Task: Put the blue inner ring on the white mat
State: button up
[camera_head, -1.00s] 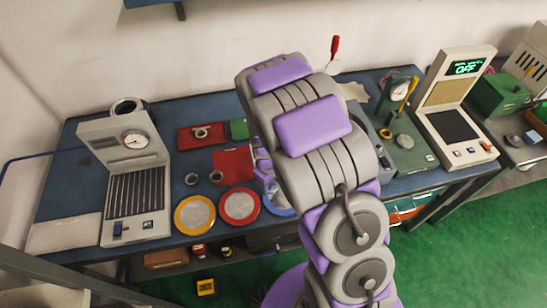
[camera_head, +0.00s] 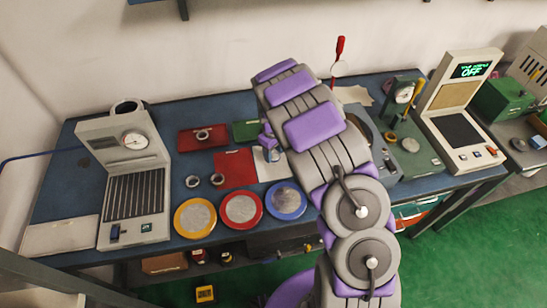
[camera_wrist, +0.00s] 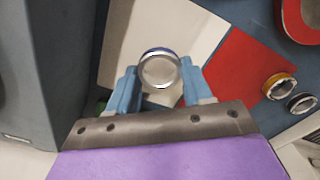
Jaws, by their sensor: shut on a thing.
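My gripper (camera_wrist: 160,75) is shut on the blue inner ring (camera_wrist: 160,68), a metal ring with a blue band, held between the two light-blue fingertips in the wrist view. The white mat (camera_wrist: 195,25) lies behind and below the ring in that view; the ring appears above it, though its exact height is unclear. In the head view, my gripper (camera_head: 268,147) is over the back part of the white mat (camera_head: 271,173), which is partly covered by my arm. The ring cannot be made out clearly there.
The red mat (camera_head: 234,169) adjoins the white mat. Yellow (camera_head: 195,217), red (camera_head: 241,208) and blue (camera_head: 286,200) rimmed dishes line the front edge. A grey machine (camera_head: 376,145) stands right.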

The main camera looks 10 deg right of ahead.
aim_at(274, 157)
jog(key=shift+w, duration=0.15)
jog(key=f, duration=0.1)
jog(key=f+b, duration=0.1)
jog(key=f, duration=0.1)
jog(key=shift+d+f, duration=0.3)
jog(key=shift+f, duration=0.1)
jog(key=shift+r, duration=0.1)
jog(key=shift+a, duration=0.1)
jog(key=o, duration=1.2)
